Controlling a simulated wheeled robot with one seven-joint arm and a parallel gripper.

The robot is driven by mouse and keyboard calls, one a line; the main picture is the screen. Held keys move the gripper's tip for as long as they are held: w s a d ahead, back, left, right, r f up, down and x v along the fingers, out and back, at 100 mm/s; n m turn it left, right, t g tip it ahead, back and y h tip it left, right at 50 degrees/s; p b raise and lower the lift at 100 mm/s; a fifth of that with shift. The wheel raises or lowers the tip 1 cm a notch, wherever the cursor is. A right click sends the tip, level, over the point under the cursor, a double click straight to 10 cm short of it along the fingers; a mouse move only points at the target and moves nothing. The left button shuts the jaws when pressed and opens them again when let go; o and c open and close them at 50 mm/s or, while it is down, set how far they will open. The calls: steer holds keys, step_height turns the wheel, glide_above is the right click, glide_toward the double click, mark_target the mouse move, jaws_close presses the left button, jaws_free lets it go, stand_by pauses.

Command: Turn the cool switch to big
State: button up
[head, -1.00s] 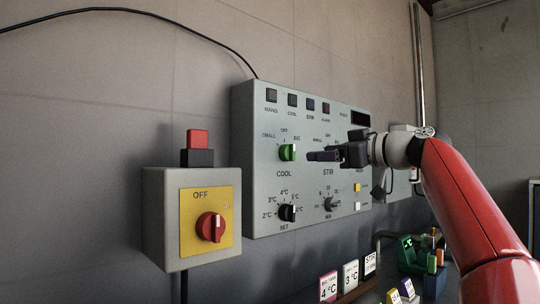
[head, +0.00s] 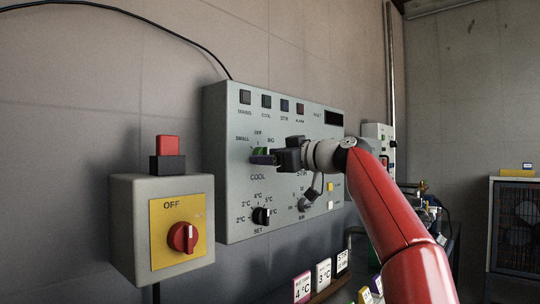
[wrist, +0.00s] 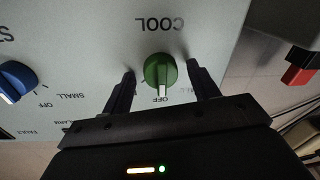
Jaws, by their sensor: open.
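In the head view the green knob (head: 259,151) is partly hidden by my gripper (head: 268,159). The BIG label (head: 271,139) is at its upper right and SMALL at its upper left. In the wrist view my gripper (wrist: 160,80) is open, with one finger on each side of the knob and a visible gap on both sides.
The grey control panel (head: 222,206) also carries a black SET dial (head: 262,216). The blue stir knob (wrist: 15,82) is left in the wrist view. A yellow-plated box with a red rotary switch (head: 183,237) is at the left. Label blocks stand below.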

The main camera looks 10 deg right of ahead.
steer(key=shift+c, duration=0.4)
steer(key=c, duration=0.9)
steer(key=shift+m, duration=0.3)
steer(key=shift+s+m+t+b, duration=0.1)
steer(key=shift+m+t+b, duration=0.3)
steer(key=shift+m, duration=4.3)
steer(key=o, duration=1)
